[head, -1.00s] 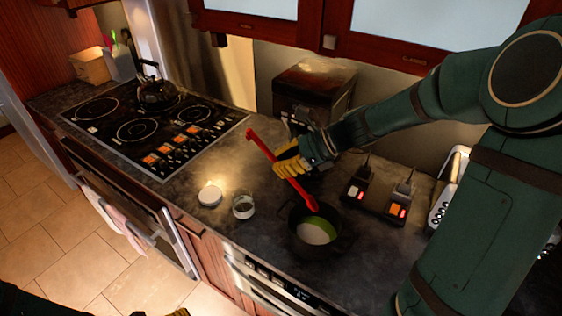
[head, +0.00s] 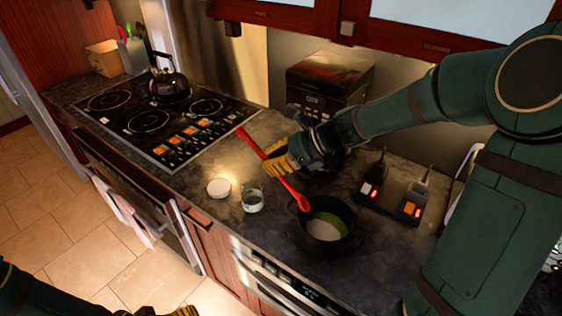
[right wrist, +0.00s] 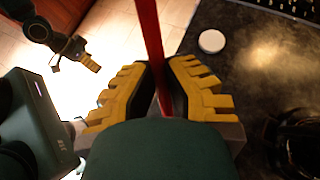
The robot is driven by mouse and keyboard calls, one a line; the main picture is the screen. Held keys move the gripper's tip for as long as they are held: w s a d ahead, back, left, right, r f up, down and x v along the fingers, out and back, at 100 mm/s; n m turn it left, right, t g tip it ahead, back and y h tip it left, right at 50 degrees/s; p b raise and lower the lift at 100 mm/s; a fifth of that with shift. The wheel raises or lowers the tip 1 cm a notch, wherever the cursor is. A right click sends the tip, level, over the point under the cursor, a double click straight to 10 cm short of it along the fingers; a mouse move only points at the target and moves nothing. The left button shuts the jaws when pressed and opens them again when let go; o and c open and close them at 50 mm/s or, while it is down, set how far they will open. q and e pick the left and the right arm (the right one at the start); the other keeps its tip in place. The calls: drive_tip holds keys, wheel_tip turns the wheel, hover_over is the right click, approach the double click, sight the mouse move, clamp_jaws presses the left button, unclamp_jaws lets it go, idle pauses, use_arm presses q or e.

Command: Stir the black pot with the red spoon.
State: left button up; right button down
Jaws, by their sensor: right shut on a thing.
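The black pot (head: 325,243) stands on the dark counter with green and pale contents inside. My right gripper (head: 277,163) is shut on the handle of the red spoon (head: 252,142), left of and above the pot. The spoon slants down to the right, its head at the pot's back left rim; I cannot tell whether it touches the contents. In the right wrist view, the yellow fingers of my right gripper (right wrist: 165,95) hold the red handle (right wrist: 150,40) between them. My left gripper (head: 178,312) only peeks in at the bottom edge, far from the pot.
A small glass jar (head: 252,200) and a white lid (head: 219,188) lie left of the pot. A charger block (head: 392,198) sits to its right, a coffee machine (head: 325,88) behind. A kettle (head: 170,88) stands on the cooktop (head: 150,120).

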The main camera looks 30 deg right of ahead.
sight(296, 191)
drive_tip(key=shift+b+x, duration=0.45)
drive_tip(key=shift+x, duration=0.3)
drive_tip(key=shift+s+d+f+b, duration=0.45)
drive_tip(key=shift+d+f+b, duration=0.25)
drive_tip(key=shift+f, duration=0.5)
drive_tip(key=shift+s+d+f+b, duration=0.4)
drive_tip(key=shift+d+f+b, duration=0.3)
drive_tip(key=shift+f, duration=0.45)
drive_tip(key=shift+s+d+f+b, duration=0.55)
drive_tip(key=shift+f+b, duration=0.25)
drive_tip(key=shift+f, duration=0.4)
drive_tip(key=shift+s+d+f+b, duration=0.2)
drive_tip(key=shift+d+f+b, duration=0.35)
drive_tip(key=shift+f, duration=0.3)
drive_tip(key=shift+s+d, duration=0.1)
drive_tip(key=shift+s, duration=0.05)
